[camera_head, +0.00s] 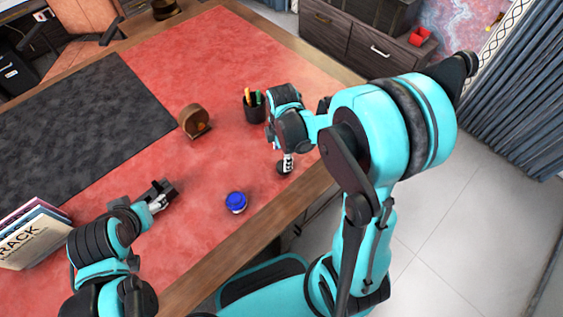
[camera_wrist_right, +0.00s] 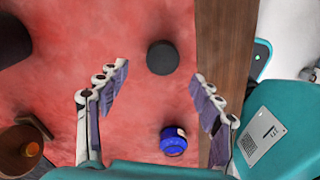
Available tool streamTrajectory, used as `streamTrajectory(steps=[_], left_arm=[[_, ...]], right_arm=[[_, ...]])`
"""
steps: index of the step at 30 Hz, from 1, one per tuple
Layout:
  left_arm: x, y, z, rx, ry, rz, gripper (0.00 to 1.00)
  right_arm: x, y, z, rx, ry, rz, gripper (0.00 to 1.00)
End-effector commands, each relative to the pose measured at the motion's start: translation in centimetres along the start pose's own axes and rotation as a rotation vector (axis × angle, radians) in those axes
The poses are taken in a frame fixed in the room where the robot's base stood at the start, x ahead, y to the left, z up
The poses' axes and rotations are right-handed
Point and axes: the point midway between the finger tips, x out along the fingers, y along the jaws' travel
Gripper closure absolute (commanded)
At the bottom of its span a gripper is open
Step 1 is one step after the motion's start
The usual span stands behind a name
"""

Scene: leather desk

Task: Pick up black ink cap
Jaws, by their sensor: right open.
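The black ink cap (camera_wrist_right: 162,57) is a dark round disc on the red leather desk top, close to the wooden edge. In the head view the cap (camera_head: 284,168) shows just below my right gripper (camera_head: 286,160). In the wrist view my right gripper (camera_wrist_right: 155,95) is open, with one finger on each side and nothing between the tips. The cap lies beyond the fingertips, apart from them, in line with the gap. My left gripper (camera_head: 164,192) is low over the desk at the left, far from the cap; its jaw opening is too small to tell.
A blue-topped ink bottle (camera_head: 236,202) stands near the cap and also shows in the wrist view (camera_wrist_right: 173,142). A black pen cup (camera_head: 254,108) and a round wooden object (camera_head: 194,121) stand farther back. Books (camera_head: 32,236) are at the left. The wooden desk edge (camera_head: 245,243) is close.

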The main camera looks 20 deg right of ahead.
Motion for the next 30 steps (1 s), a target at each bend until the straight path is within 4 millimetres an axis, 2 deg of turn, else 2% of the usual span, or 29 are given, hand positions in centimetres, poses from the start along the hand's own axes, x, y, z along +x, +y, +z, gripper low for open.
streamTrajectory(steps=[5, 12, 20, 24, 25, 30], left_arm=[[0.9, 0.0, 0.7, 0.0, 0.0, 0.0, 0.38], [2.6, 0.0, 1.9, 0.0, 0.0, 0.0, 0.38], [2.5, 0.0, 1.8, 0.0, 0.0, 0.0, 0.38], [2.5, 0.0, 1.8, 0.0, 0.0, 0.0, 0.38], [2.5, 0.0, 1.8, 0.0, 0.0, 0.0, 0.38], [2.5, 0.0, 1.8, 0.0, 0.0, 0.0, 0.38]], right_arm=[[1.9, -0.1, 0.1, 0.002, 0.0, 0.001, 0.34], [5.5, -0.3, 0.2, 0.002, 0.0, 0.002, 0.34], [5.7, -0.3, 0.2, 0.002, 0.0, 0.002, 0.34], [5.7, -0.3, 0.2, 0.003, 0.0, 0.002, 0.71], [5.7, -0.3, 0.2, 0.003, 0.0, 0.002, 0.74], [5.7, -0.3, 0.2, 0.003, 0.0, 0.002, 0.74]])
